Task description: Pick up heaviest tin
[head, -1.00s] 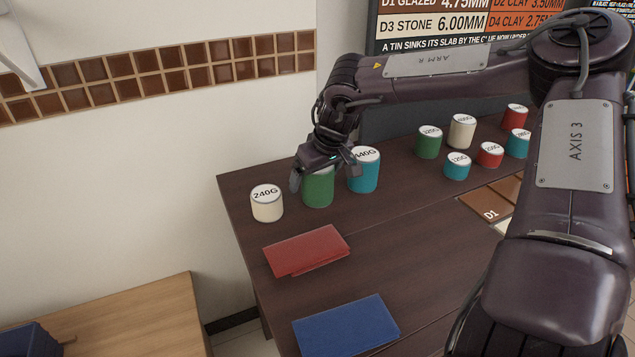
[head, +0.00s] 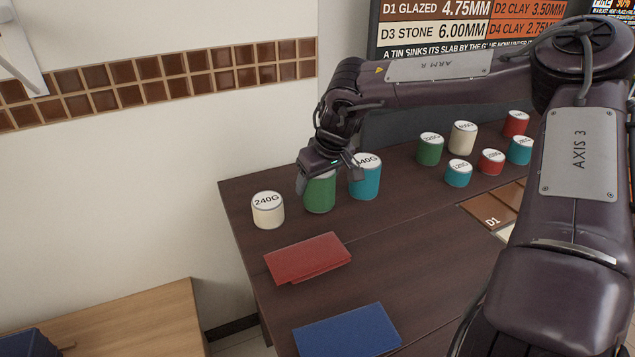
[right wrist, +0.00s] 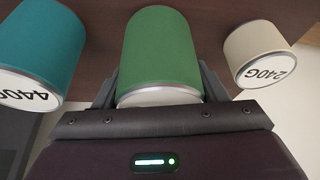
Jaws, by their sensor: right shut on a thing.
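A green tin (head: 319,195) stands on the dark table between a cream tin marked 240G (head: 268,211) and a teal tin marked 440G (head: 364,181). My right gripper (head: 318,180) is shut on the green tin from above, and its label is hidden. The right wrist view shows the green tin (right wrist: 160,50) between the two fingers, with the teal tin (right wrist: 38,50) and the cream tin (right wrist: 257,52) at its sides. I cannot tell whether the green tin touches the table. My left gripper is not in view.
Several smaller tins, among them a green tin (head: 430,149) and a cream tin (head: 462,138), stand farther right near slab tiles (head: 489,212). A sign board (head: 440,24) stands behind.

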